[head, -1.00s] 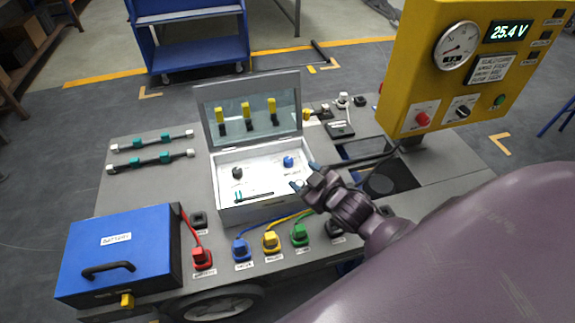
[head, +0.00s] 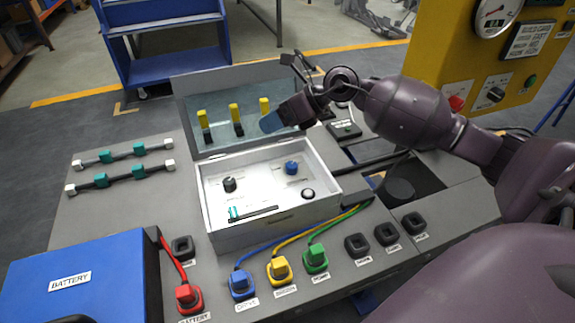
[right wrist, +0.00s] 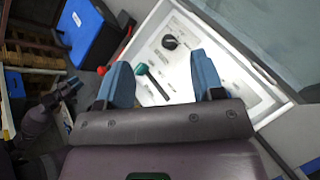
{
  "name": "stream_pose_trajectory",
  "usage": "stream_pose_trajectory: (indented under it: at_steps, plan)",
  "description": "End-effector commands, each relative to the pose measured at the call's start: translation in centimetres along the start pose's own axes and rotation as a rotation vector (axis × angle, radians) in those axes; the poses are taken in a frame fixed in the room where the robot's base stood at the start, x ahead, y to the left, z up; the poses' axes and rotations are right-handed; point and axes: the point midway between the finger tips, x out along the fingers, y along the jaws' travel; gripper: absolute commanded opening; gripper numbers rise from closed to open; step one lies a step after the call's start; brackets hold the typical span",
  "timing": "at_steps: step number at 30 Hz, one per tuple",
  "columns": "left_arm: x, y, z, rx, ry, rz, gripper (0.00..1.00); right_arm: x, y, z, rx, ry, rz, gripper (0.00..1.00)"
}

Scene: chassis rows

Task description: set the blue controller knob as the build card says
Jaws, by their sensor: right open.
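The blue controller knob (head: 291,168) sits on the white panel inside the open grey controller box (head: 272,217), at its right rear. A black knob (head: 229,184) is left of it; it also shows in the right wrist view (right wrist: 169,42). My right gripper (head: 272,121) is open and empty, above and behind the blue knob, in front of the raised lid. Its two blue fingers stand apart in the right wrist view (right wrist: 161,82); the blue knob is not seen there.
The raised lid (head: 180,90) stands at the box's back, near three yellow-and-black pieces. Coloured plugs, including a yellow one (head: 279,269), line the front. A blue battery box (head: 90,275) is front left.

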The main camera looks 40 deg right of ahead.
Motion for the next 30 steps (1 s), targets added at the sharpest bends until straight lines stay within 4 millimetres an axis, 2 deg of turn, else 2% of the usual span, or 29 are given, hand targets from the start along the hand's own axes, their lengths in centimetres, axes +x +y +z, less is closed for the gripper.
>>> stream_pose_trajectory:
  at_steps: [1, 6, 10, 15, 20, 30]
  plan:
    - [0.0, 0.0, -0.3, 0.0, 0.005, 0.0, 0.43, -0.5, -1.3, -1.2, -0.067, 0.094, -0.062, 0.61]
    - [-0.3, 0.0, -1.7, -0.001, 0.03, -0.001, 0.43, -2.3, -4.5, -5.0, -0.213, 0.372, -0.216, 0.61]
    - [-0.3, 0.0, -1.9, -0.002, 0.029, -0.001, 0.43, -3.4, -5.7, -6.8, -0.257, 0.51, -0.269, 0.61]
    - [-0.2, 0.0, -1.4, -0.002, 0.016, 0.0, 0.43, -3.7, -5.8, -7.8, -0.267, 0.576, -0.266, 0.61]
    - [0.0, 0.1, -0.7, -0.002, 0.001, 0.002, 0.43, -2.5, -6.3, -8.7, -0.269, 0.578, -0.26, 0.61]
    - [0.6, 0.4, 1.0, 0.001, -0.028, 0.008, 0.43, 2.3, -8.1, -11.8, -0.266, 0.578, -0.258, 0.61]
